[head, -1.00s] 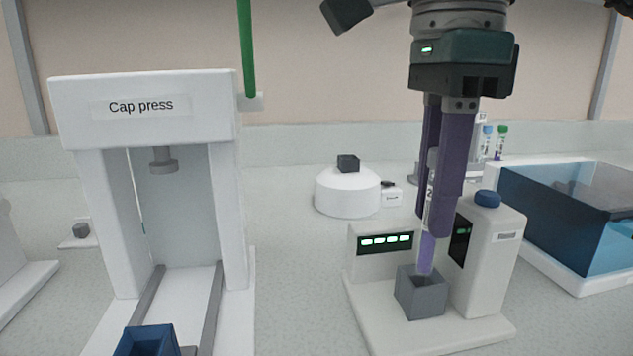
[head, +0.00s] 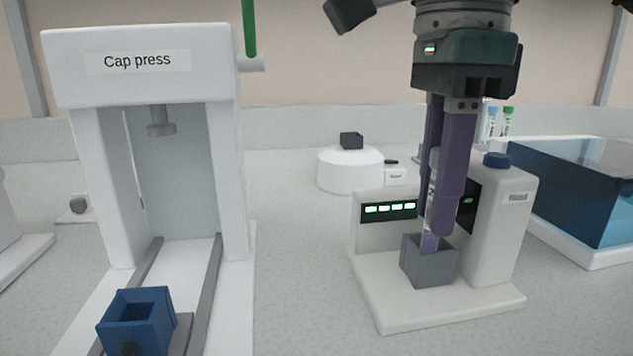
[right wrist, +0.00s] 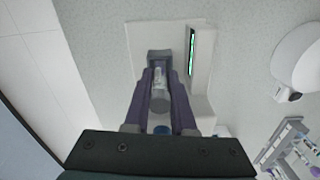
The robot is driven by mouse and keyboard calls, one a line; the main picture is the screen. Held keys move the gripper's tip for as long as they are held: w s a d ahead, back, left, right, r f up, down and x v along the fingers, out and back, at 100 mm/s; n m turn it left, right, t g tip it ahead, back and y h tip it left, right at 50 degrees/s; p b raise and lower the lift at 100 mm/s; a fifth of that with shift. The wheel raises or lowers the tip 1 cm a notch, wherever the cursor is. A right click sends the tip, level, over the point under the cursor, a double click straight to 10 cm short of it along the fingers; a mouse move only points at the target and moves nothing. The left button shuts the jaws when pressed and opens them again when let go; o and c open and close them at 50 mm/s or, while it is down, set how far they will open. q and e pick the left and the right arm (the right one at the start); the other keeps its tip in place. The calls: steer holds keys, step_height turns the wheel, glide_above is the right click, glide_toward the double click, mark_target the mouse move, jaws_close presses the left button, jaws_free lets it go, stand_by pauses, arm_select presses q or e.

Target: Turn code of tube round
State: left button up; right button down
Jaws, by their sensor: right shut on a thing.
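My right gripper (head: 440,205) points down and is shut on a tube (head: 434,190) with a pale label and a dark mark on it. The tube is upright, and its purple lower end is inside the grey square holder (head: 428,268) of a white device (head: 500,235). In the right wrist view the tube (right wrist: 159,100) shows between the two purple fingers, above the holder. The fingers hide part of the tube, and I cannot make out its code. My left gripper is not in view.
The device has a panel with several green lights (head: 390,208) and a blue knob (head: 497,160). The cap press (head: 140,62) stands at left with a blue block (head: 137,318). A white round unit (head: 350,172) is behind; a blue bin (head: 580,200) is at right.

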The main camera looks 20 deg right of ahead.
steer(key=n+b, duration=0.1)
steer(key=n, duration=0.3)
steer(key=shift+f+b, duration=0.15)
steer(key=shift+b, duration=0.15)
steer(key=n+b, duration=0.1)
steer(key=n, duration=0.4)
steer(key=shift+n, duration=0.4)
steer(key=n+b, duration=0.1)
steer(key=n, duration=0.4)
steer(key=shift+n, duration=0.3)
steer(key=n, duration=0.3)
steer(key=shift+n, duration=0.8)
steer(key=shift+b, duration=0.35)
